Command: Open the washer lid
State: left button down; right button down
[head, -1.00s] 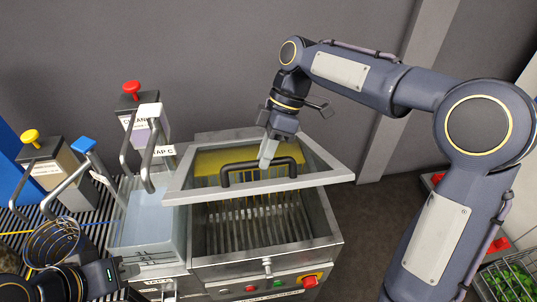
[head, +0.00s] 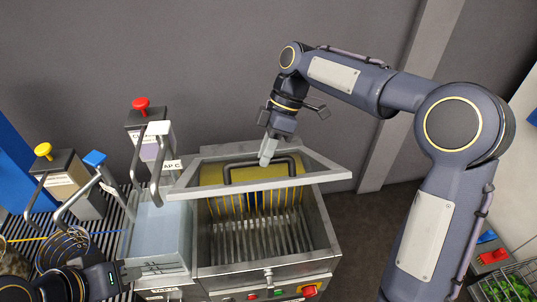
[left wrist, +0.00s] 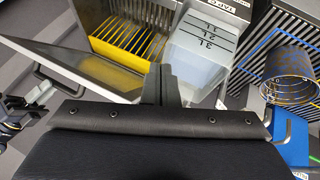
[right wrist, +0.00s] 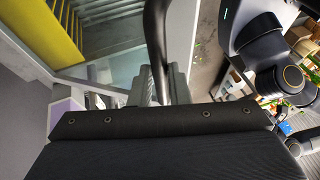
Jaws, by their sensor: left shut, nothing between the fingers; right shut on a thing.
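The washer (head: 325,232) is a grey metal tub with a slotted rack inside. Its metal-framed lid (head: 322,178) is tilted partly up, with the front edge clear of the tub rim. A black bar handle (head: 291,165) runs along the lid. My right gripper (head: 266,158) is shut on the handle; in the right wrist view the dark handle (right wrist: 155,40) rises from between the fingers. My left gripper (head: 122,272) is shut and empty, low at the left in front of the clear water container. The left wrist view shows its closed fingers (left wrist: 165,75) with the lid (left wrist: 95,75) beyond.
A clear water container (head: 160,235) adjoins the washer's left side. Dispensers with red (head: 141,103), blue (head: 95,158) and yellow (head: 43,150) knobs stand left. A red button (head: 310,291) is on the front panel. A crate of greens (head: 515,288) is at lower right.

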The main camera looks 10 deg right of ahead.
jog(key=shift+w+f, duration=0.1)
pick_arm(q)
jog(key=w+d+f+m+y, duration=0.1)
jog(key=w+d+m+y, duration=0.3)
jog(key=m, duration=0.7)
jog(key=w+d+f+m+y, duration=0.25)
jog(key=d+m, duration=0.45)
jog(key=m, duration=0.4)
pick_arm(e)
jog(key=shift+d+f, duration=0.1)
pick_arm(q)
jog(key=s+d+m+t+h, duration=0.35)
jog(key=d+m+t, duration=0.45)
jog(key=d+m, duration=1)
jog(key=w+d+n, duration=0.2)
jog(key=w, duration=0.8)
jog(key=shift+w+r+y, duration=0.3)
jog(key=shift+w+y, duration=0.1)
